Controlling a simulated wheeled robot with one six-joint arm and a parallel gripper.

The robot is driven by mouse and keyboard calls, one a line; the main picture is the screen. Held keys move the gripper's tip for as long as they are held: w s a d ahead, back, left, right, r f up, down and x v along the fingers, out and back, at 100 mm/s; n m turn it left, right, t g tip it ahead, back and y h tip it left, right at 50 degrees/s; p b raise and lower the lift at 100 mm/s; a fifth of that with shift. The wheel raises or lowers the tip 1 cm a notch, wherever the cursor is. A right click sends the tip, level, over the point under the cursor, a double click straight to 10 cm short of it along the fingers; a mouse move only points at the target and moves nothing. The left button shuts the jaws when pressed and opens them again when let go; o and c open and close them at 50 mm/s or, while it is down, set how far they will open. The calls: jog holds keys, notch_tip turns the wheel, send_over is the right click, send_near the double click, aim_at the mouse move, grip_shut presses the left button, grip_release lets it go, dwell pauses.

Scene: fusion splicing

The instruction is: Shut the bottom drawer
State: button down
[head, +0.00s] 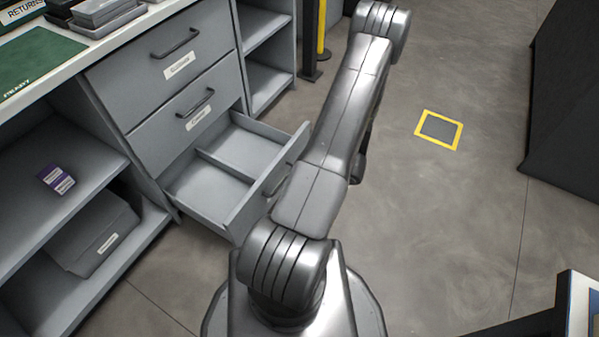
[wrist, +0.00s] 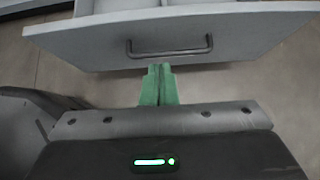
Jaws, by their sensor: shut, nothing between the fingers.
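The bottom drawer (head: 213,183) of the grey cabinet is pulled out in the head view. It is empty, with a divider across its inside. Its front panel also shows in the wrist view (wrist: 95,47), with a dark bar handle (wrist: 170,54). My gripper (wrist: 160,70) has green fingers, closed together and empty. The fingertips are at the lower edge of the handle in the wrist view; I cannot tell whether they touch it. In the head view my arm hides the gripper and part of the drawer front.
Two closed drawers (head: 150,75) sit above the open one. Open shelves (head: 60,190) stand to the left, holding a purple box (head: 56,179) and a grey bin (head: 95,235). A yellow-edged floor mark (head: 439,129) lies on clear floor to the right. A yellow post (head: 321,28) stands behind.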

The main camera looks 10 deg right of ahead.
aim_at(272, 173)
jog(key=x, duration=0.3)
jog(key=r+b+x, duration=0.1)
jog(key=x, duration=0.2)
jog(key=a+x, duration=0.1)
jog(key=x, duration=0.2)
jog(key=shift+w+a+b, duration=0.1)
jog(key=shift+w+b, duration=0.3)
jog(key=shift+w+a+r, duration=0.1)
jog(key=shift+w+a, duration=0.35)
jog(key=shift+a, duration=0.05)
jog(key=shift+a, duration=0.1)
